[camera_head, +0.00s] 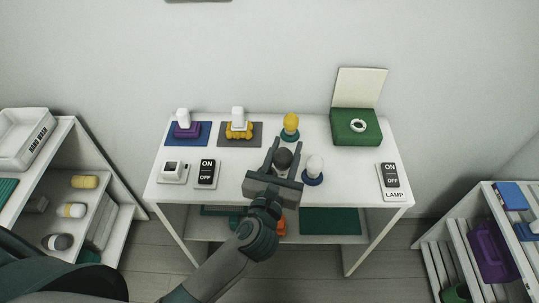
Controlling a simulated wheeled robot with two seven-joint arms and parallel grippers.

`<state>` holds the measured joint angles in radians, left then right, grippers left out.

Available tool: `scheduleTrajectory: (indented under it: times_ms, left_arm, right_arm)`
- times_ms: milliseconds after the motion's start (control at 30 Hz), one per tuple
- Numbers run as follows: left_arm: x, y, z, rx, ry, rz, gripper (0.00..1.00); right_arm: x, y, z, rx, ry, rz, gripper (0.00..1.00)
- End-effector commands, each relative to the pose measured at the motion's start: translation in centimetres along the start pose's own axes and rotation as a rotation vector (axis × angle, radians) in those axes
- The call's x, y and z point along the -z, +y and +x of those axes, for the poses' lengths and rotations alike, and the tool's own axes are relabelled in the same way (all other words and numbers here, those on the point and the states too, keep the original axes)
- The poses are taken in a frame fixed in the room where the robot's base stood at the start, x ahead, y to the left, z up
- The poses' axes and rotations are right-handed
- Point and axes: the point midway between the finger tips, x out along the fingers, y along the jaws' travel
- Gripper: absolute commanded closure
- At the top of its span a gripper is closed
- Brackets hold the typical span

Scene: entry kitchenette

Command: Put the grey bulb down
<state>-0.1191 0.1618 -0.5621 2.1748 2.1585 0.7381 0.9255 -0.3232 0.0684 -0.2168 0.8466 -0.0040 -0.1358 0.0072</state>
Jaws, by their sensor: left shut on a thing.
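The grey bulb (283,158) is between the fingers of my left gripper (285,147), which is shut on it over the middle of the white table (240,193). The gripper hides the bulb's lower part, so I cannot tell whether it touches anything below. A yellow bulb (291,121) stands upright on a green base just behind it. A white bulb (314,165) stands on a dark blue base (313,180) close to the right finger. My right gripper is not in view.
A switch (207,173) and a small white device (173,171) lie at left. Behind them are a blue mat (204,141) and a grey mat (225,143) with objects. An open green box (357,138) and the lamp switch (392,181) are at right. Bare tabletop lies between.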

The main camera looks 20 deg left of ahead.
Motion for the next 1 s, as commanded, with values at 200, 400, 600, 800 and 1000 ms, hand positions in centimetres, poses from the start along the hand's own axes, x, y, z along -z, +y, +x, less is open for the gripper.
scheduleTrajectory:
  times_ms: [200,400,600,800,1000]
  left_arm:
    - [2.4,3.5,2.0,-0.002,0.001,0.003,1.00]
    - [3.4,4.9,2.9,0.000,0.000,0.001,1.00]
    - [3.5,5.1,3.0,0.000,0.000,-0.001,1.00]
    - [3.7,5.0,3.0,0.000,0.001,-0.001,1.00]
    - [6.0,5.1,3.0,-0.001,0.003,0.002,1.00]
  right_arm:
    - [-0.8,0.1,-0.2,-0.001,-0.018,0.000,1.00]
    - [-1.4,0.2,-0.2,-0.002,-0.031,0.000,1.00]
    - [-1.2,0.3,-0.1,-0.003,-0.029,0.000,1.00]
    - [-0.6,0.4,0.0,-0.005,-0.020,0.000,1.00]
    - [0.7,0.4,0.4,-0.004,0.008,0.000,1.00]
